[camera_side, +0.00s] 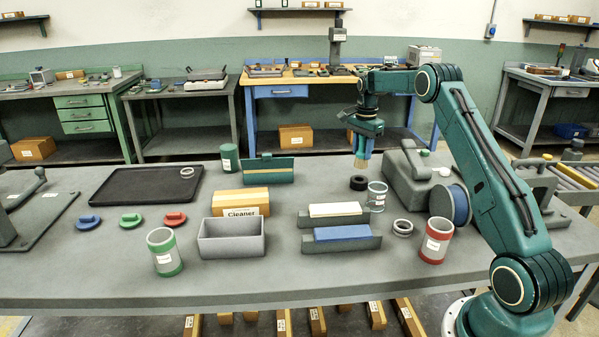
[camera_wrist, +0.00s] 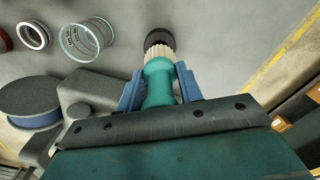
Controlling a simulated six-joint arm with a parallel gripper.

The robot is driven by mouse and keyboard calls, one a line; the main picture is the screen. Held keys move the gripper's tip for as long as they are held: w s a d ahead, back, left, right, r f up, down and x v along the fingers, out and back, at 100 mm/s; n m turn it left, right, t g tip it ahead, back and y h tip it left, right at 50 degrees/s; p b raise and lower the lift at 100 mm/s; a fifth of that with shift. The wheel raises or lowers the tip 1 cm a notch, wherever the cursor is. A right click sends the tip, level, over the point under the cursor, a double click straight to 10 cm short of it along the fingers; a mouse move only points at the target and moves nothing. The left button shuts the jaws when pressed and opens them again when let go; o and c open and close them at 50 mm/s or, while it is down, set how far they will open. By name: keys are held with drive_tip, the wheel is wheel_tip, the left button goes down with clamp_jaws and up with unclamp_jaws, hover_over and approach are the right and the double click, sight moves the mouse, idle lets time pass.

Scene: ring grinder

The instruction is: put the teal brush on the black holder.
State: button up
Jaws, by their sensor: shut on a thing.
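My gripper (camera_side: 365,138) is shut on the teal brush (camera_wrist: 158,84), with the blue fingers on both sides of its handle. The brush hangs with its pale bristles (camera_side: 362,160) pointing down. The black holder (camera_side: 359,183), a short dark ring-like piece, stands on the grey table below the bristles, and a gap shows between them in the side view. In the wrist view the holder (camera_wrist: 158,38) shows just beyond the bristle end, partly hidden by it.
A clear labelled jar (camera_side: 377,196) stands close right of the holder. The grey grinder (camera_side: 412,172) with its blue-sided wheel (camera_side: 449,204) is further right. Blocks with white and blue tops (camera_side: 340,236) lie in front.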

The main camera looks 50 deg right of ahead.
sight(361, 161)
drive_tip(key=shift+f, duration=2.2)
drive_tip(key=shift+f, duration=0.15)
drive_tip(key=o, duration=1.1)
drive_tip(key=shift+o, duration=0.2)
wheel_tip(361, 161, up, 12)
drive_tip(key=shift+r, duration=0.2)
